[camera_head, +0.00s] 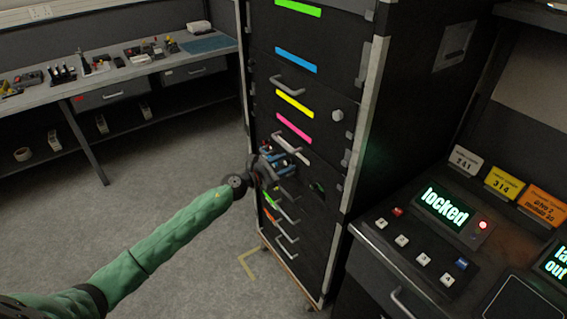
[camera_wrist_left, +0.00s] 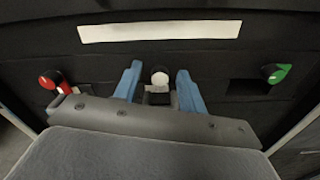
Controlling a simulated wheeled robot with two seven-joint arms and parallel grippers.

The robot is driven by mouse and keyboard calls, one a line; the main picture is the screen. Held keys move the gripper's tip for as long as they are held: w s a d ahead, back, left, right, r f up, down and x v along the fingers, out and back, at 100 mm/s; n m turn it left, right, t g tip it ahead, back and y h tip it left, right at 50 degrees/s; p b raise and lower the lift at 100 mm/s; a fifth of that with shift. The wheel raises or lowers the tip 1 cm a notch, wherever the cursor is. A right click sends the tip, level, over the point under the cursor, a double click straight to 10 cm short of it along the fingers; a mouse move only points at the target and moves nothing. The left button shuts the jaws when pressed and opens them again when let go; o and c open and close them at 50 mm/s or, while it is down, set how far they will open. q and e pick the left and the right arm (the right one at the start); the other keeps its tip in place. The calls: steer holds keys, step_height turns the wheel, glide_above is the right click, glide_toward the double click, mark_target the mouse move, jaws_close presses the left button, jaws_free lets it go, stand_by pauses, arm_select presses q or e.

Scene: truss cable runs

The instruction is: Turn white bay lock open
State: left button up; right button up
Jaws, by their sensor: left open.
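The white bay is marked by a white strip (camera_head: 291,147) on the dark rack; the strip also crosses the top of the left wrist view (camera_wrist_left: 160,31). Below it, a lock knob with a round white end (camera_wrist_left: 160,77) sits on the dark panel. My left gripper (camera_head: 280,163) is in front of this bay, open. In the left wrist view its two blue fingers (camera_wrist_left: 159,86) stand on either side of the knob, with a visible gap on each side. The head view hides the knob behind the gripper. My right gripper is not in view.
A red knob (camera_wrist_left: 50,79) is left of the lock and a green knob (camera_wrist_left: 275,73) right of it, both protruding. Other rack bays carry yellow (camera_head: 295,104) and pink (camera_head: 294,128) strips. A console (camera_head: 397,252) with a screen reading "locked" (camera_head: 443,208) stands at right.

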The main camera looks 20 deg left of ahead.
arm_select(q)
jaws_close()
